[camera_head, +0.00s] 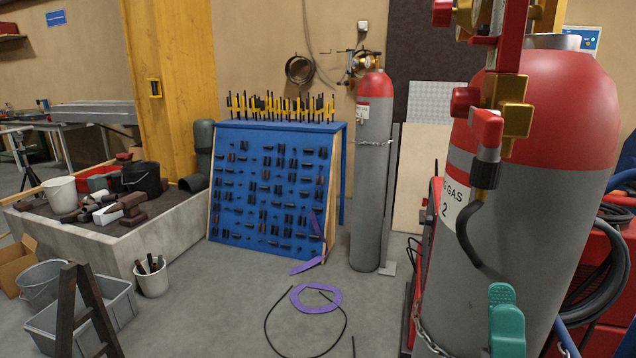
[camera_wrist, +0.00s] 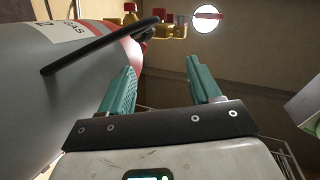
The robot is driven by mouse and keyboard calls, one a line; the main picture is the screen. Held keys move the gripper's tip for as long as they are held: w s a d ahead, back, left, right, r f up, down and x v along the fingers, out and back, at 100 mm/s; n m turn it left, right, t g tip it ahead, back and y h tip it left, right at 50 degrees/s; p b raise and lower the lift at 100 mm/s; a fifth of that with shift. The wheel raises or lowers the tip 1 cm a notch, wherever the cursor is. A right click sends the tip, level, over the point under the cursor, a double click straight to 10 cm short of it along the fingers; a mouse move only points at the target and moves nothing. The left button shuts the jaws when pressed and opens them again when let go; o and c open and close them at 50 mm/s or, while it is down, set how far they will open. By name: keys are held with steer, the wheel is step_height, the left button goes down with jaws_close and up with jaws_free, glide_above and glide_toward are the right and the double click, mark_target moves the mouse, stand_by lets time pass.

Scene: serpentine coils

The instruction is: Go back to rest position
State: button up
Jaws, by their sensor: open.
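My gripper (camera_wrist: 161,68) is open in the wrist view, with its two teal fingers spread apart and nothing between them. In the head view the teal end of my gripper (camera_head: 505,310) shows at the lower right, in front of a large grey gas cylinder with a red top (camera_head: 545,180). The same cylinder fills the left of the wrist view (camera_wrist: 70,85), lying beyond the left finger. I cannot tell whether that finger touches it. The rest of my arm is out of the head view.
A red and brass regulator (camera_head: 500,110) with a black hose stands close on the near cylinder. A second red-topped cylinder (camera_head: 372,190) stands by a blue tool board (camera_head: 265,190). Purple pieces (camera_head: 316,298) and black cable lie on the floor. Buckets and a concrete trough (camera_head: 150,245) are left.

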steer(key=w+d+f+n+g+h, duration=0.1)
steer(key=w+f+n+g+h, duration=0.1)
steer(key=w+f+g, duration=0.6)
steer(key=s+d+f+n+g+h, duration=0.1)
steer(key=s+f+g, duration=0.15)
steer(key=f, duration=0.55)
steer(key=s+d+f+n+g+h, duration=0.15)
steer(key=f+g, duration=0.25)
steer(key=f, duration=0.4)
steer(key=s+d+f+n+g, duration=0.3)
steer(key=s+f+g, duration=0.6)
steer(key=s+f, duration=0.35)
steer(key=s+f+g, duration=0.2)
steer(key=s+g, duration=0.1)
steer(key=s, duration=0.4)
steer(key=s+d+f+n+g, duration=0.1)
steer(key=s+f+g, duration=0.1)
steer(key=s, duration=0.4)
steer(key=shift+s+f+g, duration=0.15)
steer(key=shift+s+g, duration=0.2)
steer(key=shift+g, duration=0.4)
steer(key=shift+d, duration=0.1)
steer(key=shift+c, duration=0.4)
